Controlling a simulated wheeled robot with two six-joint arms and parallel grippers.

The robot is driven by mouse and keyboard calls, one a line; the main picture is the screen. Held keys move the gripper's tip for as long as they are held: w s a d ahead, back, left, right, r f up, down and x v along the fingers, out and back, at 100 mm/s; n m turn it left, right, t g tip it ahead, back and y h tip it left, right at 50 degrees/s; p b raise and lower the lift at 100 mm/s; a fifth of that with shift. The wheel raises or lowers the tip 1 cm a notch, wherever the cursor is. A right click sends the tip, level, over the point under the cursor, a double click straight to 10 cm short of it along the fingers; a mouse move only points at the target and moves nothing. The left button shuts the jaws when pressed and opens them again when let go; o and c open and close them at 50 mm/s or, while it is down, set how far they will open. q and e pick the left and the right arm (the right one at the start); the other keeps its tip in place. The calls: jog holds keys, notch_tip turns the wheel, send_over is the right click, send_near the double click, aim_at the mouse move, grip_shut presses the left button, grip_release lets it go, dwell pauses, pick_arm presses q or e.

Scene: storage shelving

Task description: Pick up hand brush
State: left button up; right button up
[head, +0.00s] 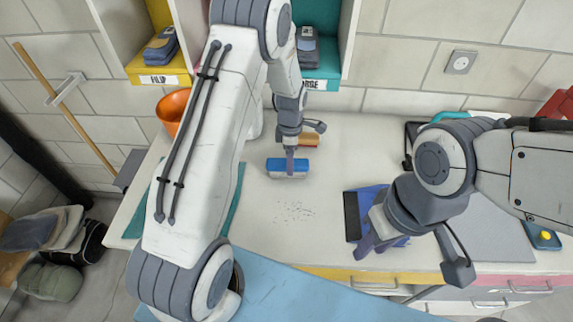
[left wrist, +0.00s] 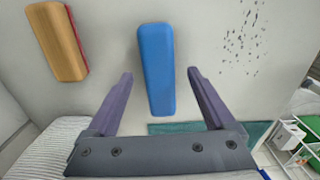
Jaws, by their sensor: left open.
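A blue hand brush (head: 287,169) lies on the light worktop. In the left wrist view the blue brush (left wrist: 156,70) points lengthwise between the open fingers of my left gripper (left wrist: 160,74), with a gap on each side. In the head view my left gripper (head: 290,154) hangs over the blue brush, pointing down. A second, orange-yellow brush (left wrist: 58,42) lies to the left of it in the left wrist view. My right gripper (head: 380,240) is low over the blue dustpan (head: 368,200); its fingers overlap, so its opening is unclear.
Dark crumbs (head: 294,211) are scattered on the worktop near the blue brush. An orange bucket (head: 172,108) stands at the back left. Labelled yellow (head: 158,75) and teal (head: 318,80) shelf bins are behind. My left arm hides part of the worktop.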

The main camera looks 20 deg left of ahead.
pick_arm(q)
jog(key=shift+f+p, duration=0.35)
jog(key=shift+f, duration=1.15)
pick_arm(e)
jog(key=shift+r, duration=0.7)
pick_arm(q)
jog(key=shift+c, duration=0.3)
grip_shut()
jog(key=shift+r, duration=0.15)
pick_arm(e)
jog(key=shift+f, duration=0.1)
